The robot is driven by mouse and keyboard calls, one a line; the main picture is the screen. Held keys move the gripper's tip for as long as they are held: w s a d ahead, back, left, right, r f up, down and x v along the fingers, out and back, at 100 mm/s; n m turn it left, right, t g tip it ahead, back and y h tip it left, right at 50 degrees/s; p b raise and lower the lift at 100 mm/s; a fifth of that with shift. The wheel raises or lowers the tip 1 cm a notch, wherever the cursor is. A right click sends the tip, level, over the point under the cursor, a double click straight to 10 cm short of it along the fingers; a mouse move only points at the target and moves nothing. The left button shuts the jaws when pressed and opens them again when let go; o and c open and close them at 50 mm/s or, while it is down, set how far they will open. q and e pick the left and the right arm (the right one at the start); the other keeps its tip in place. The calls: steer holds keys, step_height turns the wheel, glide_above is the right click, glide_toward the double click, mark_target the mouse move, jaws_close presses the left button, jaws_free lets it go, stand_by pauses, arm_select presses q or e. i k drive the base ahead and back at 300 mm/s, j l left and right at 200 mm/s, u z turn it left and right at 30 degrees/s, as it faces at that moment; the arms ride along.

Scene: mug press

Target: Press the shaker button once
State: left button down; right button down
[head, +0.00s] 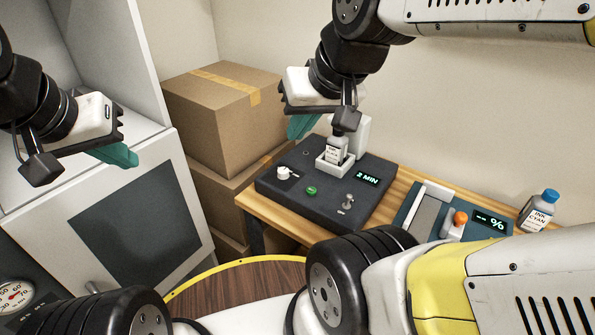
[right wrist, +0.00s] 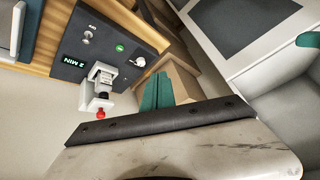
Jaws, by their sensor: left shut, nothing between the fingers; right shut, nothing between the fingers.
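The shaker (head: 325,215) is a dark box on the wooden table, with a green button (head: 311,191), a white knob, a toggle switch and a "2 MIN" display. A small labelled bottle (head: 334,153) stands in its white holder; my right wrist hides its top in the head view. In the right wrist view, a red part (right wrist: 100,113) shows at the holder, and the green button (right wrist: 119,47) is unobstructed. My right gripper (head: 301,127) is shut and empty, with teal fingers above the shaker's back left side, apart from the button. My left gripper (head: 120,155) is shut and empty at far left.
Cardboard boxes (head: 215,115) are stacked behind the table's left end. A device with an orange knob (head: 460,218) and "%" display, and an ink bottle (head: 540,212), stand right of the shaker. A white cabinet (head: 185,200) is at left.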

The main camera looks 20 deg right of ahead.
mark_target(311, 191)
steer(key=k+l+z, duration=0.1)
steer(key=z, duration=0.25)
steer(key=k+l+z, duration=0.15)
steer(key=k+z, duration=0.2)
steer(key=k+l+z, duration=0.1)
steer(key=z, duration=0.25)
